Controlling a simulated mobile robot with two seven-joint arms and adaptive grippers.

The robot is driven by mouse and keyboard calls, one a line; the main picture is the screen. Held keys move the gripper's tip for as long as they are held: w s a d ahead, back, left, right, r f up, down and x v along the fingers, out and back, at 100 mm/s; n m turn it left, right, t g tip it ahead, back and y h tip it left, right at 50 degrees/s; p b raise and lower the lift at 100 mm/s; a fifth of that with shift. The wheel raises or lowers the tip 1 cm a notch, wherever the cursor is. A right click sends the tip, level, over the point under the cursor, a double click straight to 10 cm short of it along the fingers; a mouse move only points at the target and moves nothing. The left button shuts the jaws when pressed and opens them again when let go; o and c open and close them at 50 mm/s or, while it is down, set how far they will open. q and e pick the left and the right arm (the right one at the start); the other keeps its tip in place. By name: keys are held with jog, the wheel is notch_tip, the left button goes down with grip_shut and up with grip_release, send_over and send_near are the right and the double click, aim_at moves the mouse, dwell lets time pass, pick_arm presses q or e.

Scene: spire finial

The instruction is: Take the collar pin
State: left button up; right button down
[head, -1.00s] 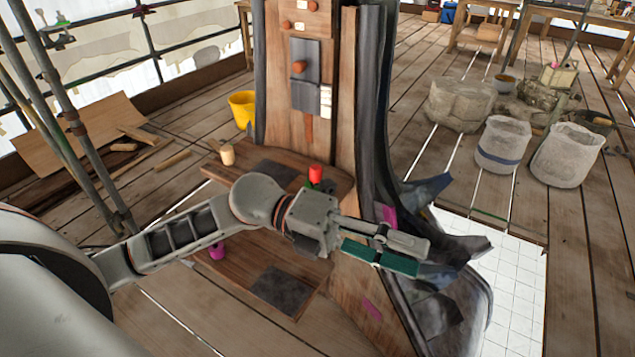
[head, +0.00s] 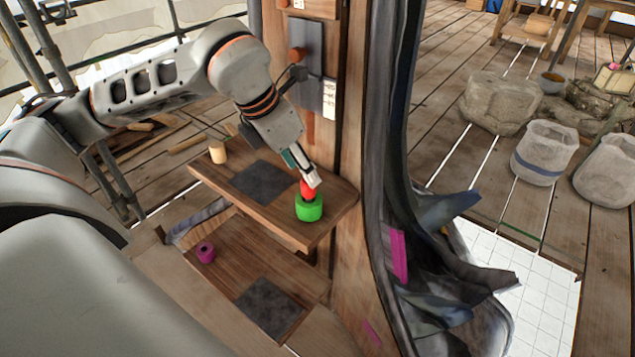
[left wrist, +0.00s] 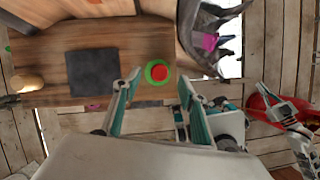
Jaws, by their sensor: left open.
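A red pin (head: 307,190) stands upright in a green collar (head: 309,208) near the front right corner of the upper wooden shelf (head: 325,220). From above, in the left wrist view, the red top (left wrist: 158,72) sits inside the green ring (left wrist: 149,78). My left gripper (head: 308,180) is open and points down at the red pin; in the left wrist view the pin lies between and beyond the fingers (left wrist: 160,82). Whether a finger touches the pin cannot be told. A grey jointed part at the right of that view may be my right gripper (left wrist: 288,112), near a red thing.
A wooden peg (head: 217,151) and a dark square pad (head: 262,182) share the upper shelf. A magenta ring (head: 205,252) and another dark pad (head: 268,308) are on the lower board. The tall wooden post (head: 352,120) with dark cladding rises close behind the gripper.

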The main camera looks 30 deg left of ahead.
aim_at(305, 182)
pick_arm(q)
jog(key=shift+d+f, duration=0.1)
jog(key=shift+f, duration=0.85)
jog(key=shift+w+f, duration=0.1)
jog(key=shift+f, duration=0.15)
jog(key=b+x, duration=0.1)
jog(key=x, duration=0.3)
jog(key=shift+f, duration=0.45)
pick_arm(e)
jog(key=shift+s+f, duration=0.35)
jog(key=shift+f, duration=0.35)
pick_arm(q)
jog(key=shift+r, duration=0.1)
grip_shut()
pick_arm(e)
jog(key=shift+s, duration=0.15)
